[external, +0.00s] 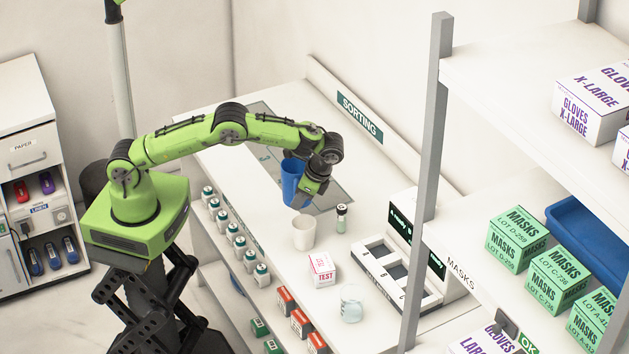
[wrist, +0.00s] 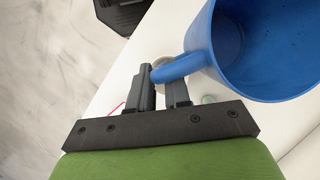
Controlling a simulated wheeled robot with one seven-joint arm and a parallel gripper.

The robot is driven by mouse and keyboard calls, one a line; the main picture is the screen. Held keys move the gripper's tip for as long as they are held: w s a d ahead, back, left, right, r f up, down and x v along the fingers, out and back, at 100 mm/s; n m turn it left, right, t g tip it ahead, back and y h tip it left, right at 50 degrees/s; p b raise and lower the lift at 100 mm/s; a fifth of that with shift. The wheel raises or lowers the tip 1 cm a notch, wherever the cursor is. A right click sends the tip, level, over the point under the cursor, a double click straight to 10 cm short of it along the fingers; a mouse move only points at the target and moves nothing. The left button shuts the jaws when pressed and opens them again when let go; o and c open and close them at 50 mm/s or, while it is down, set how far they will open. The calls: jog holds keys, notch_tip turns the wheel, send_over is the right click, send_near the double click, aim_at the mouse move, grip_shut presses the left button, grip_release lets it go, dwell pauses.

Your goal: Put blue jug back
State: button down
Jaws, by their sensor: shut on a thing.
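The blue jug (external: 291,182) is held in the air above the white counter (external: 262,128) in the external view. My gripper (external: 314,187) is at its right side. In the wrist view the jug (wrist: 232,50) fills the upper right, with its open mouth and empty inside showing. My gripper (wrist: 163,88) is shut on the jug's handle (wrist: 178,67), which passes between the two dark fingers. In the external view the arm hides part of the jug.
A white cup (external: 304,232), a small dark-capped vial (external: 341,218), a TEST box (external: 321,269) and a clear beaker (external: 352,303) stand on the counter. A grey mat (external: 337,199) lies below the SORTING sign (external: 360,117). Several capped bottles (external: 240,248) line the front shelf.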

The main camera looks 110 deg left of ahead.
aim_at(299, 167)
jog(key=s+a+m, duration=0.1)
jog(key=a, duration=0.3)
jog(key=s+a+m, duration=0.1)
jog(key=a, duration=0.3)
jog(key=s+a+y, duration=0.1)
jog(key=a, duration=0.3)
jog(key=shift+s+a+r+m, duration=0.1)
jog(key=shift+s+r+m, duration=0.05)
jog(key=shift+s+m, duration=0.25)
jog(key=shift+s+a, duration=0.15)
jog(key=shift+a, duration=0.15)
notch_tip(299, 167, down, 10)
jog(key=shift+f, duration=0.15)
jog(key=c, duration=1.1)
grip_release()
jog(key=shift+r, duration=0.3)
jog(key=v, duration=1.1)
jog(key=shift+d+r, duration=0.15)
jog(key=shift+r, duration=0.25)
